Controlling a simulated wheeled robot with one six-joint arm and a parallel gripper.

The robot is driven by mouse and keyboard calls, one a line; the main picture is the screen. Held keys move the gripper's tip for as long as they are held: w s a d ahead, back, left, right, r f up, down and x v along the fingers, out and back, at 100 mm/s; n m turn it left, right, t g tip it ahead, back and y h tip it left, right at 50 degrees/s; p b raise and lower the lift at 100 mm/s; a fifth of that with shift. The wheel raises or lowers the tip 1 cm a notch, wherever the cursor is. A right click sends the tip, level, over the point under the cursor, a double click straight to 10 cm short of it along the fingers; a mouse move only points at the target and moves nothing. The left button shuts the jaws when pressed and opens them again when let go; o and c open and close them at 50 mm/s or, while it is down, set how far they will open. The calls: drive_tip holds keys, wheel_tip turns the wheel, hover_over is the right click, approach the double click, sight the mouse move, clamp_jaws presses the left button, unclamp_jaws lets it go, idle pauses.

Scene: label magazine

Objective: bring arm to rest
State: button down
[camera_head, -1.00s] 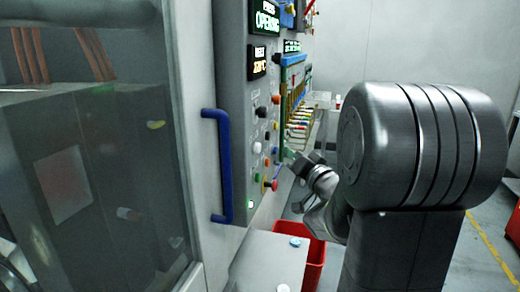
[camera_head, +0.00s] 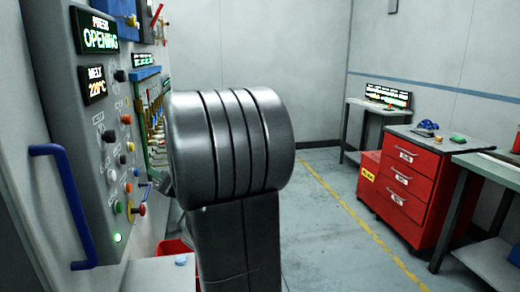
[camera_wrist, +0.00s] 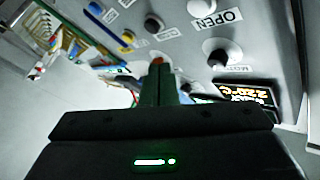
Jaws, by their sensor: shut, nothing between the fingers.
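My arm's large grey joint (camera_head: 230,145) stands in the middle of the head view, in front of the machine's control panel (camera_head: 85,130). My gripper is hidden behind it there. In the wrist view my gripper (camera_wrist: 160,72) is shut and empty, its fingers together and pointing at the panel face (camera_wrist: 265,22). A black knob (camera_wrist: 216,52) and the OPEN label (camera_wrist: 217,17) are to the right of the fingertips. I cannot tell whether the fingers touch the panel.
A blue door handle (camera_head: 65,205) sticks out at the left. A red bin (camera_head: 178,247) is partly hidden behind my arm. A red drawer cabinet (camera_head: 405,180) and a side table (camera_head: 372,108) stand at the right. The floor (camera_head: 320,235) between is clear.

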drive_tip(key=shift+w+d, duration=0.2)
drive_tip(key=shift+d, duration=0.7)
drive_tip(key=shift+a, duration=0.1)
